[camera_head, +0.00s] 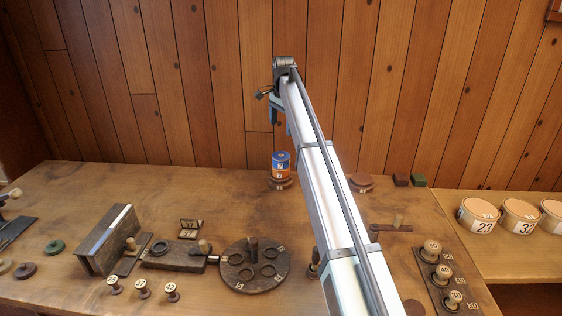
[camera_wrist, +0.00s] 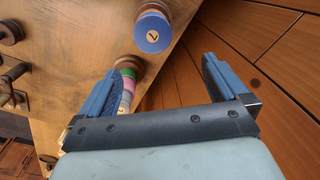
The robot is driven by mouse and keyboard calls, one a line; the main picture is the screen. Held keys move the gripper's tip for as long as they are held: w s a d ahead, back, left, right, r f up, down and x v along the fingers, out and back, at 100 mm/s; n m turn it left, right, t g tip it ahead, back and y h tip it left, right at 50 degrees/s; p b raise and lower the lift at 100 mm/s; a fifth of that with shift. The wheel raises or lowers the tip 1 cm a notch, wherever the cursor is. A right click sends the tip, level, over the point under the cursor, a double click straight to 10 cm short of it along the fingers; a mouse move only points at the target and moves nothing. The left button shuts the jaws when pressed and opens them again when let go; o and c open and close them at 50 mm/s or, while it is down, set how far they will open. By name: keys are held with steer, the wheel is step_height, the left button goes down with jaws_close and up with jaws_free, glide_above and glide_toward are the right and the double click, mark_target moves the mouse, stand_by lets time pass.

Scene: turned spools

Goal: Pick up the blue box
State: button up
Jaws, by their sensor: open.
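A round blue tin with an orange band (camera_head: 281,160) stands upright on a low round wooden base (camera_head: 280,183) near the back of the table. No square blue box shows. In the wrist view a blue round top with a small label (camera_wrist: 152,33) shows beyond the fingers, probably the same tin. My gripper (camera_head: 277,112) is raised high above the back of the table, over the tin's area in the picture. In the wrist view its two blue fingers (camera_wrist: 160,68) are wide apart, with nothing held between them.
A pink and green stack (camera_wrist: 126,76) shows near the left finger in the wrist view. A dark round rack (camera_head: 240,284) and a slotted block (camera_head: 108,240) stand in front. Table left of the tin is clear.

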steer(key=m, duration=1)
glide_above(282, 155)
steer(key=shift+g, duration=0.3)
steer(key=f, duration=0.7)
steer(key=shift+s+d+f, duration=0.2)
steer(key=shift+f, duration=0.1)
steer(key=shift+w+a+f, duration=0.1)
steer(key=shift+a+f, duration=0.05)
steer(key=shift+f, duration=1.4)
steer(key=shift+a+f, duration=0.1)
steer(key=shift+f, duration=1.45)
steer(key=c, duration=1)
steer(key=shift+r, duration=0.1)
